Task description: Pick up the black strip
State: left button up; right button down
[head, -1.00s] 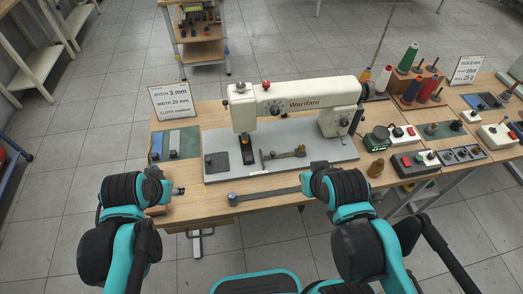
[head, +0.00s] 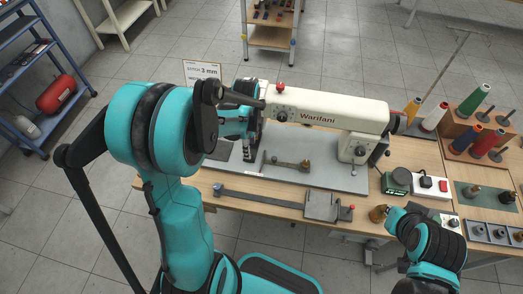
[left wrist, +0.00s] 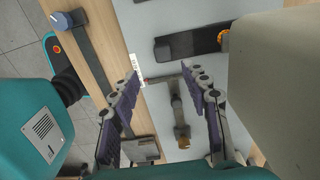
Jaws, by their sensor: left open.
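A long dark flat strip (head: 262,198) lies along the table's front edge, with a round blue-grey knob at its left end. The strip also shows at the upper left of the left wrist view (left wrist: 88,52). A shorter black piece (left wrist: 190,44) with an orange knob lies on the grey base plate; I cannot tell which is meant. My left gripper (left wrist: 166,108) is open above the base plate, a bracket (left wrist: 178,105) showing between its fingers and touch unclear. My left arm hides the plate's left side in the head view. My right arm (head: 432,240) is at lower right, its jaws indistinct.
The white sewing machine (head: 325,112) stands close beside my left gripper. A grey sliding plate (head: 322,205) sits at the strip's right end. Thread spools (head: 470,105), a green-topped device (head: 398,180) and switch boxes crowd the right side.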

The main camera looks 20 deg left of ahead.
pick_arm(q)
jog(key=f, duration=0.1)
jog(key=f+b, duration=0.1)
jog(key=f, duration=0.1)
jog(key=shift+a, duration=0.2)
jog(key=f, duration=0.1)
jog(key=f+b, duration=0.1)
jog(key=f, duration=0.1)
jog(key=f+b, duration=0.1)
jog(key=shift+w+a+f, duration=0.2)
jog(key=shift+w+f, duration=0.05)
jog(key=shift+r, duration=0.1)
jog(key=shift+c, duration=0.7)
grip_shut()
